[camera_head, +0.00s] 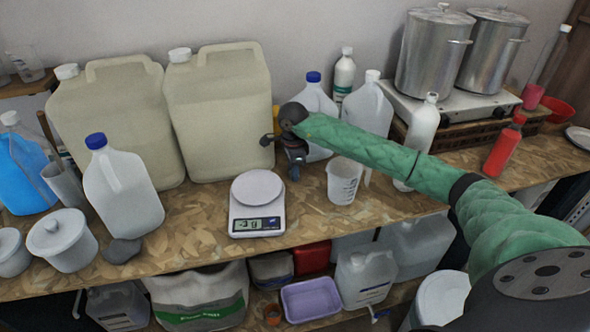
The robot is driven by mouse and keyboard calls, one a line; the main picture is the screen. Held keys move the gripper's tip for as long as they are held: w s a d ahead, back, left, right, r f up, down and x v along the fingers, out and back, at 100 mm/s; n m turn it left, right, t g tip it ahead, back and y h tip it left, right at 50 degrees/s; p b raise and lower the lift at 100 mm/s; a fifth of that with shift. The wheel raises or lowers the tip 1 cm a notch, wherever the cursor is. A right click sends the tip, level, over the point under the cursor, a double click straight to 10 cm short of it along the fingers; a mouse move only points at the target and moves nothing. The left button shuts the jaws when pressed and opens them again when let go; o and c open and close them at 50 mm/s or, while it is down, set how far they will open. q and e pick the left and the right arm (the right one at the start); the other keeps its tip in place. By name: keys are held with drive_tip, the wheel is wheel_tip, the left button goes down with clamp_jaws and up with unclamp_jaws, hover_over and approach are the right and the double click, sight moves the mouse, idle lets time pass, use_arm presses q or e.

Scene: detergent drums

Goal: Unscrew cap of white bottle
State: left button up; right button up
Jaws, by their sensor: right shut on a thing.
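My right gripper (283,153) is dark and hangs at the end of the green-sleeved arm, in front of the right beige canister. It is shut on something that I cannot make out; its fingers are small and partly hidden. Several white bottles stand on the bench: a slim bottle with a white cap (423,140) beside my forearm, a small bottle (344,75) at the wall, a white-capped jug (367,105) partly behind my arm, a blue-capped jug (317,101) just right of the gripper, and another blue-capped jug (123,188) at left. All visible caps are on. My left gripper is out of view.
Two beige canisters (215,120) stand behind a scale (257,205). A measuring cup (343,181) is right of the scale. A stove (452,102) with steel pots and a red bottle (503,147) are at right. The bench front by the scale is clear.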

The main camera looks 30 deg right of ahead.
drive_tip(key=shift+a, duration=0.15)
drive_tip(key=o, duration=1.1)
drive_tip(key=shift+c, duration=0.2)
drive_tip(key=shift+r, duration=0.15)
